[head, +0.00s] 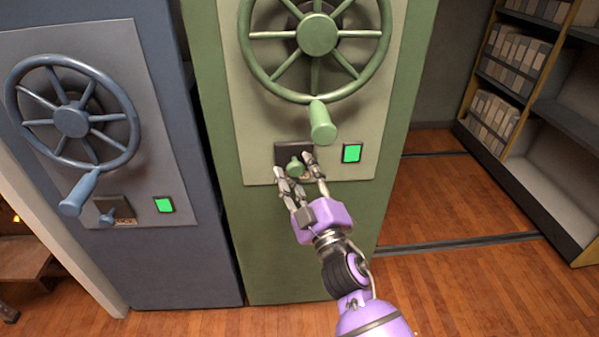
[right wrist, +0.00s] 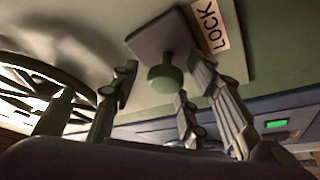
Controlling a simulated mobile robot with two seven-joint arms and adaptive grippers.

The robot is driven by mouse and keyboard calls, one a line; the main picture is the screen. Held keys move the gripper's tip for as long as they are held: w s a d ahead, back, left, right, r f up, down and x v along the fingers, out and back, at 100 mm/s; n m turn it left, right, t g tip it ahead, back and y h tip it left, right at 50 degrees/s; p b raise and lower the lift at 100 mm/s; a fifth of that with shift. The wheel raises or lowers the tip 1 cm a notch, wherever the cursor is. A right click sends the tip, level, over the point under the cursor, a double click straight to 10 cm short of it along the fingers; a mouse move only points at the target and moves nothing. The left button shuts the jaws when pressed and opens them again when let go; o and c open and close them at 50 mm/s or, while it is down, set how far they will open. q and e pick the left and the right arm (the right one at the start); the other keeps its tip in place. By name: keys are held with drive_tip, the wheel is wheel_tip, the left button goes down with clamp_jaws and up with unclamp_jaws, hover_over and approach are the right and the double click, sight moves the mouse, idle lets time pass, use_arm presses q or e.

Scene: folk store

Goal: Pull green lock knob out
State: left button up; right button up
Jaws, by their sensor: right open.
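The green lock knob (head: 295,166) sits on a dark square plate (head: 283,149) on the green cabinet's panel, below the handwheel. My right gripper (head: 294,168) is open at the knob, with its fingers on either side of it in the head view. In the right wrist view the round knob (right wrist: 165,78) stands out from its plate (right wrist: 160,38) between the open fingers (right wrist: 160,85), beside a LOCK label (right wrist: 210,27). I cannot tell whether any finger touches the knob. My left gripper is not in view.
The green handwheel (head: 317,35) and its hanging handle (head: 322,122) are just above my right gripper. A lit green button (head: 351,153) is right of the knob. A blue cabinet (head: 165,250) with its own wheel stands left. Shelves (head: 540,150) stand at the right beyond open floor.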

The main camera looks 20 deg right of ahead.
sight(295, 168)
drive_tip(key=shift+c, duration=0.5)
drive_tip(key=shift+w, duration=0.1)
clamp_jaws()
drive_tip(key=shift+s+a+r+p, duration=0.1)
drive_tip(key=shift+s+a+p, duration=0.15)
drive_tip(key=shift+s, duration=0.6)
drive_tip(key=shift+s+a+r+p, duration=0.1)
drive_tip(key=shift+s+a+p, duration=0.15)
drive_tip(key=shift+s, duration=0.55)
drive_tip(key=shift+w+f, duration=0.1)
drive_tip(key=shift+f, duration=0.05)
drive_tip(key=shift+o, duration=0.5)
unclamp_jaws()
drive_tip(key=shift+d, duration=0.1)
drive_tip(key=shift+s, duration=0.2)
drive_tip(key=shift+s+f, duration=0.2)
drive_tip(key=shift+s, duration=0.2)
drive_tip(key=v, duration=1.1)
